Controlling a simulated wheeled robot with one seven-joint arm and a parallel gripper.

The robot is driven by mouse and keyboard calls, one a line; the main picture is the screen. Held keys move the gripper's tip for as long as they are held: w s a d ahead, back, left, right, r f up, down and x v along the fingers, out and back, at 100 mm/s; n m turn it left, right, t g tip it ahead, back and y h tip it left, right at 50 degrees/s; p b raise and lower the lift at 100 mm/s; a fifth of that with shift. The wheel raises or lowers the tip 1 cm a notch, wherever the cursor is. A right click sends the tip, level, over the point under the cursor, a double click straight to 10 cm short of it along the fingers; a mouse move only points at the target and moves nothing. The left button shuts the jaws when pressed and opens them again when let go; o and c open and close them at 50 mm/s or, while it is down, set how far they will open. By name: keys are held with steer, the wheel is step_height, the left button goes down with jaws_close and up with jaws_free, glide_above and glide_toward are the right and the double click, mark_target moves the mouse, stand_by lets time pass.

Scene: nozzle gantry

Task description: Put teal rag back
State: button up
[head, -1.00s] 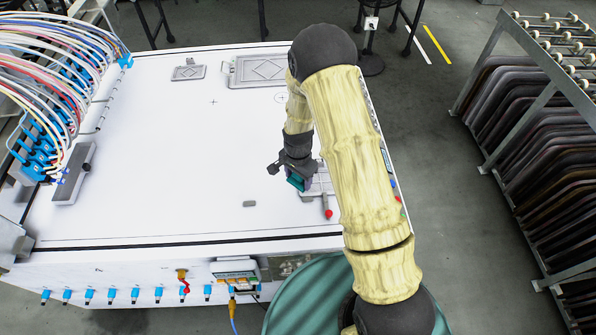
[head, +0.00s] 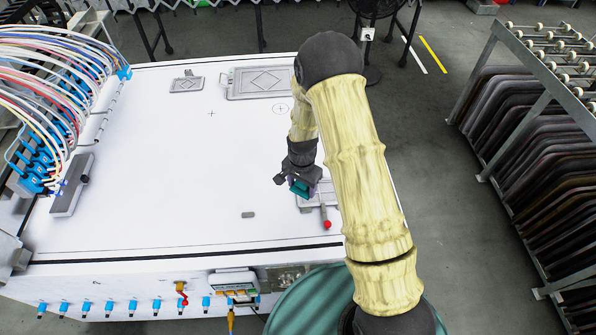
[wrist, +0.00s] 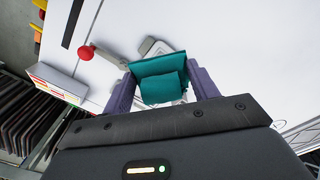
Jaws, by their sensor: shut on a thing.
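The teal rag (wrist: 160,78) is folded and sits between the two fingers of my gripper (wrist: 162,88) in the wrist view. My gripper is shut on it. In the head view the rag (head: 299,188) shows as a small teal patch at the tip of my gripper (head: 297,182), above the white table top (head: 160,160). Whether the rag touches the fixture I cannot tell.
A red-knobbed lever (head: 327,224) stands beside the fixture. A small grey block (head: 248,215) lies left of it. Framed grey plates (head: 262,82) lie at the back. Hoses with blue fittings (head: 35,160) crowd the left. The table's middle is clear.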

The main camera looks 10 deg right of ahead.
steer(key=d+n+b, duration=0.3)
steer(key=d+n, duration=0.4)
steer(key=d, duration=0.1)
steer(key=shift+s+f+n, duration=0.3)
steer(key=shift+s+n, duration=0.1)
steer(key=shift+d, duration=0.1)
